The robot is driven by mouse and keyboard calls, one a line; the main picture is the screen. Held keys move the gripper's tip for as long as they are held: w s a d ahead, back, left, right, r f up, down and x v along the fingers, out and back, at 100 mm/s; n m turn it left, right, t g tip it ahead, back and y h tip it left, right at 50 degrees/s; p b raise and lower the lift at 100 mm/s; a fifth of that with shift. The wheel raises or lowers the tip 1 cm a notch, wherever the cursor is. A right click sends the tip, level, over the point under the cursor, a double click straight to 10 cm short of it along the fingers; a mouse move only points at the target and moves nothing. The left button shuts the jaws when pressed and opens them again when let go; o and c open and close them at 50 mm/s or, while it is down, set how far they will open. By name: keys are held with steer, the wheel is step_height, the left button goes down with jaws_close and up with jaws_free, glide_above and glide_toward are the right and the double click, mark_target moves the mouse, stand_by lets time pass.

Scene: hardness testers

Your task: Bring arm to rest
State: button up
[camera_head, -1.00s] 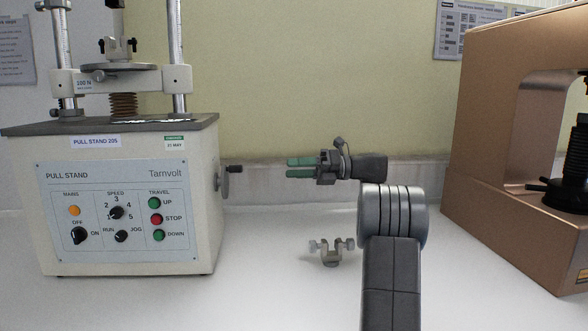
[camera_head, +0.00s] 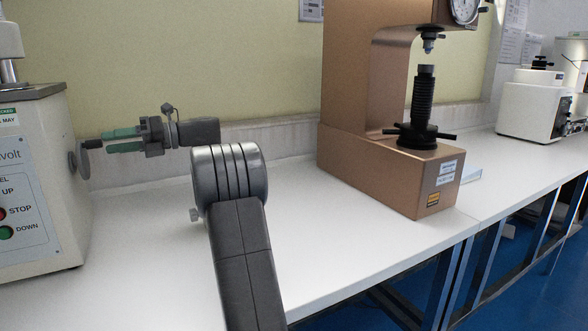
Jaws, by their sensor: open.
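My gripper (camera_head: 122,140) is in the left part of the head view, above the white bench. Its two green fingers point left and are apart, with nothing visible between them. The fingertips appear near the hand wheel (camera_head: 84,158) on the side of the pull stand (camera_head: 35,190); I cannot tell the distance between them. My grey arm rises from the lower middle of the picture and bends left to the gripper.
A bronze hardness tester (camera_head: 345,110) stands on the white bench (camera_head: 330,250) right of my arm. Another white machine (camera_head: 533,103) stands farther right. Bare bench lies between my arm and the tester.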

steer(key=x, duration=0.3)
stand_by(0.4)
steer(key=p+v, duration=0.3)
steer(key=v, duration=1.1)
steer(key=b, duration=0.2)
glide_toward(87, 155)
steer(key=s+a+r, duration=0.3)
steer(key=s+a, duration=0.1)
steer(key=s, duration=0.1)
steer(key=w+f+m+p, duration=0.1)
steer(key=m+p, duration=0.5)
steer(key=p, duration=0.2)
steer(key=f+m+p, duration=0.1)
steer(key=m+p, duration=0.5)
steer(key=p, duration=0.1)
steer(key=w+a+f+m+p, duration=0.1)
steer(key=m+p, duration=0.6)
steer(key=p, duration=0.1)
steer(key=shift+w+p, duration=0.3)
steer(key=shift+f+m+p, duration=0.4)
steer(key=shift+m+p, duration=0.3)
steer(key=shift+p, duration=0.1)
